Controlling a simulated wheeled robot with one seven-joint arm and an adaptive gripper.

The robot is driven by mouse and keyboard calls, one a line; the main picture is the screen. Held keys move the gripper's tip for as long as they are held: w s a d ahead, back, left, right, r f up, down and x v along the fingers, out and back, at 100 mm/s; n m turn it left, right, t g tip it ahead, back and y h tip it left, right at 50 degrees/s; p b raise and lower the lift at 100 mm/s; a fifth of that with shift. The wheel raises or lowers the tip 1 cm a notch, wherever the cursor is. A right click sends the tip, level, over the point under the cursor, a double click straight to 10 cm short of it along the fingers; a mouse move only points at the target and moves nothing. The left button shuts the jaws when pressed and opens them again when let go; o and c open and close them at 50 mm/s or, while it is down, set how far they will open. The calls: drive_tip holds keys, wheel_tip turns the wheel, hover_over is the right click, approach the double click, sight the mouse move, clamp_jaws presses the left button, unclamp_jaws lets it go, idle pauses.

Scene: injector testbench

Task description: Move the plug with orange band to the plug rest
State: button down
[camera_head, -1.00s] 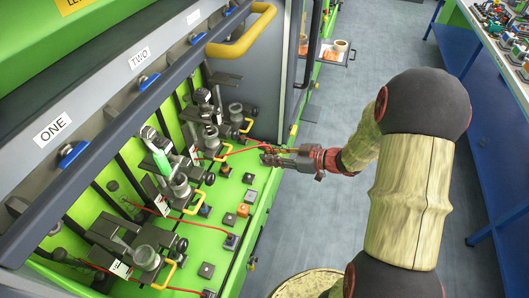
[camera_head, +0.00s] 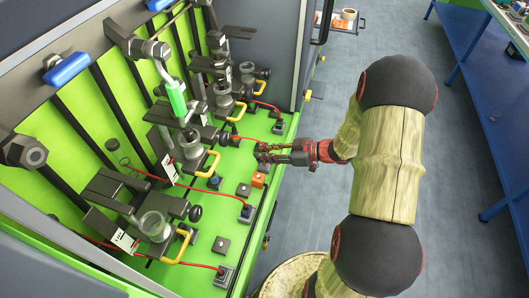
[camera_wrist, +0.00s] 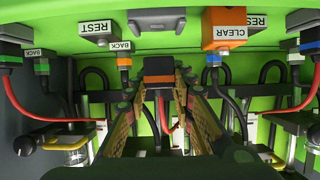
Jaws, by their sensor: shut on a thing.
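In the wrist view, my gripper (camera_wrist: 158,85) is shut on the plug with the orange band (camera_wrist: 158,66), a black block with an orange strip. In the head view, my gripper (camera_head: 262,153) is above the green bench's front part; the plug is hard to make out there. A red cable (camera_head: 245,138) runs toward the gripper. Grey blocks marked REST show at left (camera_wrist: 97,28) and right (camera_wrist: 256,21) in the wrist view, both apart from the held plug. I cannot tell which one is the plug rest.
An orange block marked CLEAR (camera_wrist: 227,28) stands right of the plug in the wrist view; it also shows in the head view (camera_head: 258,180). Sockets marked BACK (camera_wrist: 123,55) stand close by. Yellow handles (camera_head: 206,163), clamps and red cables crowd the bench's back.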

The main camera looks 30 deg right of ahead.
drive_tip(key=shift+d+f, duration=0.1)
drive_tip(key=shift+f, duration=0.05)
drive_tip(key=shift+f+b, duration=0.3)
drive_tip(key=shift+b, duration=0.2)
drive_tip(key=shift+f+b, duration=0.55)
drive_tip(key=shift+f, duration=0.1)
drive_tip(key=shift+s+f+p, duration=0.15)
drive_tip(key=shift+f+p, duration=0.35)
drive_tip(key=shift+f, duration=0.4)
